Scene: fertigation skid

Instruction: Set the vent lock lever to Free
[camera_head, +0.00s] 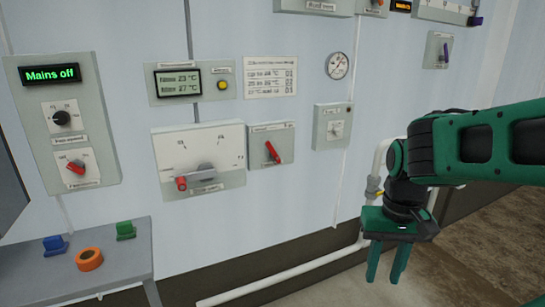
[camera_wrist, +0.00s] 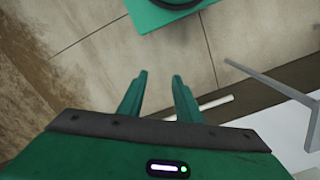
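Several levers are on the wall panels, and their labels are too small to read, so I cannot tell which is the vent lock lever. A red lever (camera_head: 272,152) sits tilted on a small grey plate (camera_head: 286,142) in the middle of the head view. A purple lever (camera_head: 446,51) stands nearly upright on a plate at the upper right. A grey lever with a red end (camera_head: 194,176) lies almost level on a wide white dial panel (camera_head: 199,147). My gripper (camera_head: 386,280) hangs pointing down at the lower right, apart from all panels. It is open and empty, as the wrist view (camera_wrist: 159,75) also shows.
A "Mains off" panel (camera_head: 88,120) with two knobs is at the left. A grey bench (camera_head: 125,262) below holds an orange ring (camera_head: 89,259) and blue and green blocks. A white pipe (camera_head: 290,272) runs low along the wall near my gripper. A gauge (camera_head: 338,65) is above.

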